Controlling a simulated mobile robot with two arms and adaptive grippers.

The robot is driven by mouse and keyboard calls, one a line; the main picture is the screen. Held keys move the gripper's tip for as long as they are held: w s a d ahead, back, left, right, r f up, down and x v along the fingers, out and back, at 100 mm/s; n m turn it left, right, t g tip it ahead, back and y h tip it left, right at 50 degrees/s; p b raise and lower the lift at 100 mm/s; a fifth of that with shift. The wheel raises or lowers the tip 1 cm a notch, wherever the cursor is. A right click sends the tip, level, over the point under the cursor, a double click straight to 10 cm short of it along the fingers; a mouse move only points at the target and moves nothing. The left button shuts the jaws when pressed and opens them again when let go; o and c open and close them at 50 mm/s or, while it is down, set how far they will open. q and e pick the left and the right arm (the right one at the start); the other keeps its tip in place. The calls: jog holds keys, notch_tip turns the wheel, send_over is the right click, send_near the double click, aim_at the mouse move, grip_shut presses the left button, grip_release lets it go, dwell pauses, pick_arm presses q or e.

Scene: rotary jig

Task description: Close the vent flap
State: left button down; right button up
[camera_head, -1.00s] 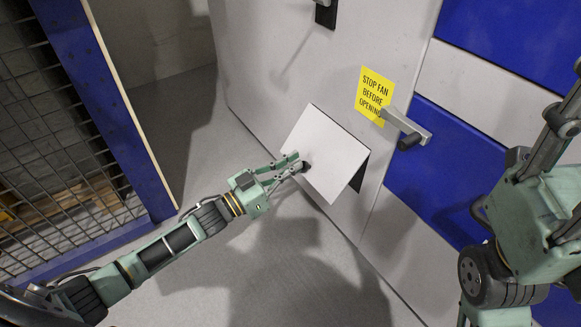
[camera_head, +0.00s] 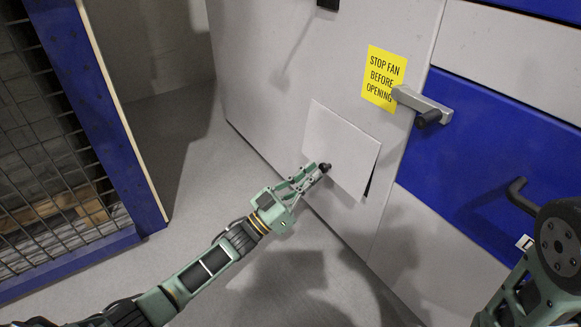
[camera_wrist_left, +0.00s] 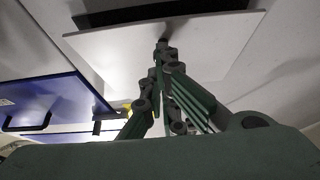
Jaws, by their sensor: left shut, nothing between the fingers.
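The vent flap (camera_head: 337,140) is a plain white square panel on the grey cabinet face, below the yellow sign. A narrow dark gap (camera_head: 370,188) shows along its lower right edge, so it stands slightly out from the face. My left gripper (camera_head: 323,168) is shut and empty, its fingertips at the lower middle of the flap's outer face. In the left wrist view the flap (camera_wrist_left: 215,43) spans the top with a dark strip beyond its edge, and the shut fingertips (camera_wrist_left: 163,45) appear to touch it. My right gripper is out of view; only part of that arm shows.
A yellow sign (camera_head: 384,78) reads "STOP FAN BEFORE OPENING". A grey latch handle (camera_head: 422,105) sticks out beside it. A dark handle (camera_head: 520,196) is on the blue panel at right. A blue-framed mesh fence (camera_head: 95,110) stands at left, with clear floor between.

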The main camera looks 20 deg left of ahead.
pick_arm(q)
jog(key=shift+w+d+f, duration=0.4)
jog(key=shift+w+d, duration=0.05)
jog(key=shift+w, duration=0.05)
jog(key=shift+s, duration=0.1)
dwell(0.3)
